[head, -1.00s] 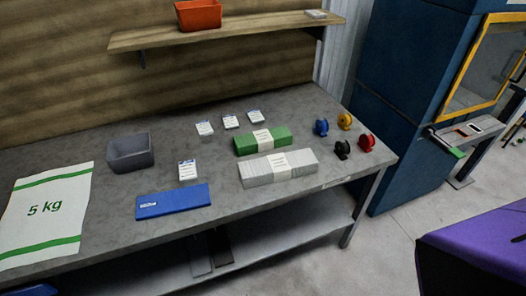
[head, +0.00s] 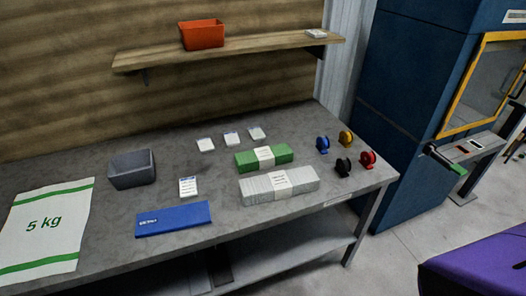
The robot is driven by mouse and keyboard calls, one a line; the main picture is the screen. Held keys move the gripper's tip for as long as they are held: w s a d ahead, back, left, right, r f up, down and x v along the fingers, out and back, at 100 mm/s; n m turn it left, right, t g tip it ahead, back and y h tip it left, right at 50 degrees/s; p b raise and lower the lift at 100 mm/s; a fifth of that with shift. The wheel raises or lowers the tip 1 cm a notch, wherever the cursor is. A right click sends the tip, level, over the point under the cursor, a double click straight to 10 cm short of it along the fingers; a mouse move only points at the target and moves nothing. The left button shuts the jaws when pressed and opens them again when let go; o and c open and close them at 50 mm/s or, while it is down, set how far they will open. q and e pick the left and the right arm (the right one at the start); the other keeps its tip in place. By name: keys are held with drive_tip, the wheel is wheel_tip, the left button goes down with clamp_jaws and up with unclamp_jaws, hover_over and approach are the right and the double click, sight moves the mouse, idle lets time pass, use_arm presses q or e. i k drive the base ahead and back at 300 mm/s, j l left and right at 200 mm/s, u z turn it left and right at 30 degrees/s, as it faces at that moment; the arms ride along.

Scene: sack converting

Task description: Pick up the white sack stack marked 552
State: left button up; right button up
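A white sack stack (head: 254,190) with a pale paper band around its middle lies near the front right of the grey table. Print on the band is too small to read, so I cannot tell whether it says 552. A green sack stack (head: 246,161) with a similar band lies just behind it, a small gap apart. Neither of my grippers is in view.
The grey table (head: 110,200) also holds a blue folded pack (head: 172,218), a grey bin (head: 132,170), a 5 kg sack (head: 45,225), several small white cards and several coloured reels at right. A shelf (head: 255,52) with an orange bin (head: 202,35) hangs behind.

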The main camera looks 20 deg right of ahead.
sight(278, 185)
drive_tip(key=i+l, duration=0.1)
drive_tip(key=l, duration=0.4)
drive_tip(key=i+l, duration=0.1)
drive_tip(key=l, duration=0.35)
drive_tip(key=i+l, duration=0.1)
drive_tip(key=l, duration=0.4)
